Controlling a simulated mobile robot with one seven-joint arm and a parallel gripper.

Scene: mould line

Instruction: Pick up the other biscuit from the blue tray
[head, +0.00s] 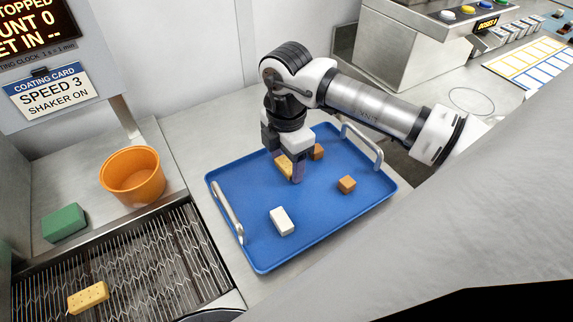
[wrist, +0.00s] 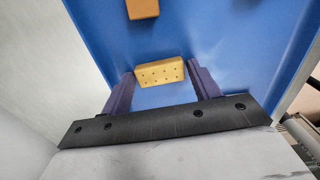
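The blue tray (head: 320,215) lies on the counter in the middle of the head view. A yellow biscuit with holes (head: 282,163) is on it, partly hidden by my gripper (head: 284,172). In the wrist view the biscuit (wrist: 160,73) lies between the two purple fingertips of my gripper (wrist: 161,76), its long side running from finger to finger. The fingers are wide apart, very near its ends; firm contact is not visible. Another yellow biscuit (head: 88,297) lies on the wire-mesh conveyor at lower left.
On the tray are two brown pieces (head: 346,184) and a white block (head: 282,221). Metal handles (head: 228,212) rise at the tray's two ends. An orange bowl (head: 132,176) and a green block (head: 65,223) stand left, beside the conveyor (head: 150,260).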

